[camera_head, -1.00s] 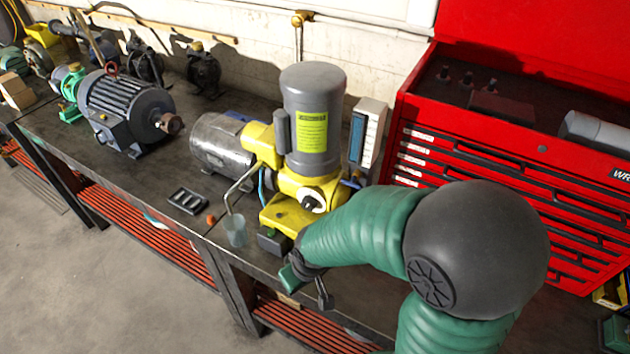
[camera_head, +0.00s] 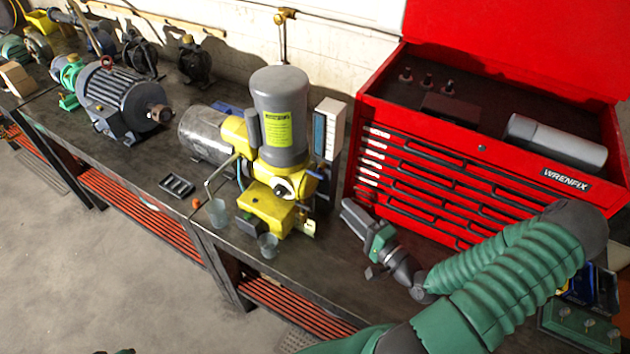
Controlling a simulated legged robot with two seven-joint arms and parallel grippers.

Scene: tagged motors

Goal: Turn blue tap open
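A yellow pump (camera_head: 268,207) with a grey upright motor (camera_head: 280,110) stands on the workbench. A small blue part (camera_head: 321,172) shows at its right side; it may be the blue tap, but it is too small to tell how it is turned. My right gripper (camera_head: 358,222) is over the bench, right of the pump and in front of the red tool chest, clear of the blue part. It is seen from above and behind, so its opening is unclear. A dark green sliver at the bottom edge may be my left gripper (camera_head: 122,351).
Two clear cups (camera_head: 218,212) (camera_head: 268,245) stand by the pump's front. A black tray (camera_head: 177,186) and a small orange piece lie left of it. A white-and-blue box (camera_head: 329,130) stands behind it. The red tool chest (camera_head: 470,185) limits the right side.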

